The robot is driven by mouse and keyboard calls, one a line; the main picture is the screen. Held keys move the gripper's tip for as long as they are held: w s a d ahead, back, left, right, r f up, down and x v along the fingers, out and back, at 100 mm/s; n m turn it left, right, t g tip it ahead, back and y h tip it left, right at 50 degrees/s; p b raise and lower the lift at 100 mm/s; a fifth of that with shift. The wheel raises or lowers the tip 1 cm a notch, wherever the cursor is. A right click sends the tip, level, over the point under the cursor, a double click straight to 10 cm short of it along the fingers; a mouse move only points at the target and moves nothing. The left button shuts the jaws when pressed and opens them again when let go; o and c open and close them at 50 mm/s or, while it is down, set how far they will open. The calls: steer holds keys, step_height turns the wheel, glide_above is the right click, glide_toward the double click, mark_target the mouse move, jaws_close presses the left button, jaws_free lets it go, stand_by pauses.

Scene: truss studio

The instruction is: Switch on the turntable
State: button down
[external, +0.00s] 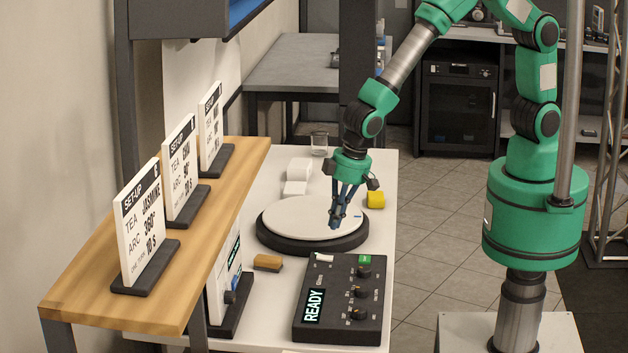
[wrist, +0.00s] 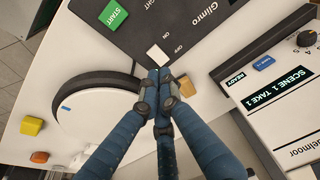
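The turntable (external: 285,219) has a pale disc on a dark round base, with a small blue mark near its rim. It also shows in the wrist view (wrist: 85,118). The dark control box (external: 345,285) stands in front of it, with knobs and a lit READY display. On the box are a green START button (wrist: 114,16) and a white switch (wrist: 157,55) beside ON and OFF lettering.
A yellow block (external: 376,200) and white blocks (external: 298,169) lie behind the turntable. A brown block (external: 268,262) lies left of the box. A wooden shelf (external: 130,285) with set-up cards runs along the left.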

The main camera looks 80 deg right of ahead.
steer(key=r, duration=0.1)
steer(key=s+r, duration=0.1)
steer(key=r, duration=0.1)
steer(key=s+r, duration=0.1)
steer(key=shift+s+r+p, duration=0.2)
steer(key=shift+r+p, duration=0.05)
steer(key=shift+p, duration=0.05)
stand_by(0.4)
steer(key=s+d+r+t, duration=0.1)
steer(key=s+d+r, duration=0.2)
steer(key=d+r, duration=0.75)
steer(key=s+d+r, duration=0.2)
steer(key=d+r, duration=0.7)
steer(key=r, duration=0.2)
steer(key=s+d+r+t, duration=0.1)
steer(key=s+d+r, duration=0.3)
steer(key=s+d, duration=0.3)
steer(key=s+d+r+t, duration=0.1)
steer(key=s+d+r, duration=0.3)
steer(key=s, duration=0.9)
steer(key=d, duration=0.3)
steer(key=shift+s+d+r, duration=0.2)
steer(key=shift+s+r, duration=0.2)
stand_by(0.4)
